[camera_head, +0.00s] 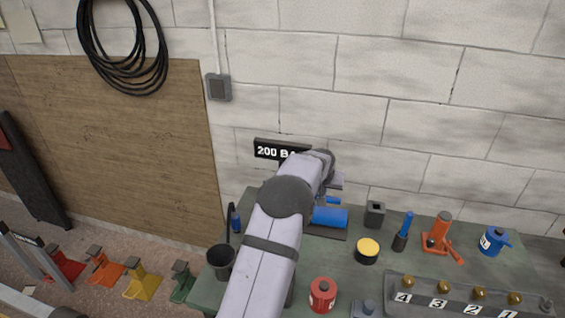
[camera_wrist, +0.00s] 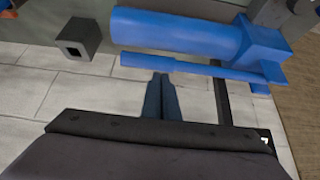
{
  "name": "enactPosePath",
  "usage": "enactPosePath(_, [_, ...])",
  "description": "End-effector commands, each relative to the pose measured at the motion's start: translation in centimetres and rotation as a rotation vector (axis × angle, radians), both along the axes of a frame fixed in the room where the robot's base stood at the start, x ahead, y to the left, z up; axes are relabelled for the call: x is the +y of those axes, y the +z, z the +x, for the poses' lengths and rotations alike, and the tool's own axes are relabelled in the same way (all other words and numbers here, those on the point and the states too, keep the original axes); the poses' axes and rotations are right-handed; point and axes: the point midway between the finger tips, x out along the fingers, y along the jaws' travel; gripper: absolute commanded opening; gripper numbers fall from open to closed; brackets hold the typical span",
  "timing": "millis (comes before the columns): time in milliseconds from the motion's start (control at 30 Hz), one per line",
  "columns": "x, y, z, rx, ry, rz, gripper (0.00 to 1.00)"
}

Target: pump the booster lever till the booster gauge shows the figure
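The booster is a blue cylinder (camera_head: 330,216) on a dark base on the green bench, partly hidden by my arm. In the wrist view the blue booster body (camera_wrist: 180,30) lies across the top, with a thin blue bar, apparently the lever (camera_wrist: 190,66), alongside it. My gripper (camera_wrist: 161,80) has its two dark fingers together, with nothing visible between them. The fingertips are close to the bar; I cannot tell whether they touch it. A black sign (camera_head: 270,151) reads "200 BA", the rest hidden by my arm. No gauge dial can be made out.
A grey block with a square hole (camera_head: 375,213), a yellow-topped tin (camera_head: 367,250), a blue-handled tool (camera_head: 403,232), an orange jack (camera_head: 438,235), a blue can (camera_head: 492,241) and a red can (camera_head: 322,294) stand on the bench (camera_head: 520,272). The block wall (camera_head: 400,120) is close behind.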

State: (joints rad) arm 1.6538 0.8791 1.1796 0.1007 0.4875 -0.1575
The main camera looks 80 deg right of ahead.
Motion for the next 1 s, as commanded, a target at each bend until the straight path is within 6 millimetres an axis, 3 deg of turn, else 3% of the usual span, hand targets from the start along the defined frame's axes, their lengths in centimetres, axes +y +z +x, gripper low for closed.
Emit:
enactPosePath(167, [0.1, 0.7, 0.1, -0.001, 0.001, 0.006, 0.0])
enactPosePath(600, [0.1, 5.9, -0.1, 0.001, -0.001, 0.003, 0.0])
enactPosePath(1000, [0.1, 6.4, -0.1, 0.001, -0.001, 0.003, 0.0])
